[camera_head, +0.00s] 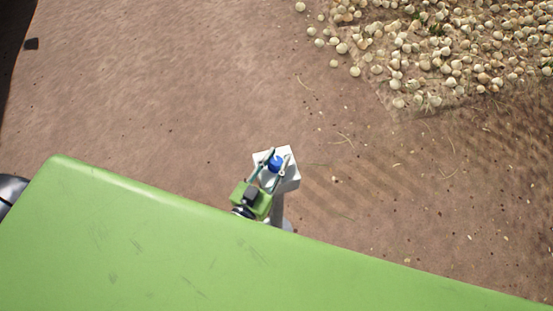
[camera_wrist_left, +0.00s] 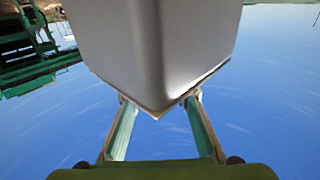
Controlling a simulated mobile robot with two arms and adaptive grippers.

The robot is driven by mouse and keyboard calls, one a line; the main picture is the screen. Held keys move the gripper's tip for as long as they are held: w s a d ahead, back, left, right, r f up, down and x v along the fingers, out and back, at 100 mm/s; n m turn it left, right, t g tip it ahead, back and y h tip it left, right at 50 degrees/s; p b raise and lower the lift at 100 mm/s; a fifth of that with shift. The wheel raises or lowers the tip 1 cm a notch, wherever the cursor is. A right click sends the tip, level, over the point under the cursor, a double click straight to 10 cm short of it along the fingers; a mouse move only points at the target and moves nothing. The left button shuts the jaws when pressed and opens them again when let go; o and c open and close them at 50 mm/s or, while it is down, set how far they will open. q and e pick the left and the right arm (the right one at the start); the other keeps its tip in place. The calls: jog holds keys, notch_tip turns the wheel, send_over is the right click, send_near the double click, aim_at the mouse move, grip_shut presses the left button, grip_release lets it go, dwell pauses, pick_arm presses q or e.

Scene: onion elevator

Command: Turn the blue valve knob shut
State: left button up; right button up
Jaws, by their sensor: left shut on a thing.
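The blue valve knob (camera_head: 275,162) sits on top of a white box-shaped housing (camera_head: 292,181) near the middle of the head view. My left gripper (camera_head: 277,156) has one finger on each side of the knob and is shut on it. In the left wrist view the pale housing (camera_wrist_left: 150,45) fills the upper middle, between and beyond the two fingers. The knob itself cannot be made out in that view. My right gripper is not in view.
A grey post (camera_head: 277,210) stands below the housing. Brown bare soil (camera_head: 170,100) lies around it. Many pale onions (camera_head: 440,60) lie heaped on the ground at the upper right. In the left wrist view, dark green machinery (camera_wrist_left: 30,50) shows at the upper left.

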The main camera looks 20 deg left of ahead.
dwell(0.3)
pick_arm(q)
jog(key=o, duration=1.1)
jog(key=s, duration=0.4)
jog(key=s+a, duration=0.1)
jog(key=s, duration=0.3)
jog(key=s+a, duration=0.1)
jog(key=s, duration=0.2)
jog(key=shift+s+a, duration=0.15)
jog(key=shift+s, duration=0.25)
jog(key=shift+w, duration=0.1)
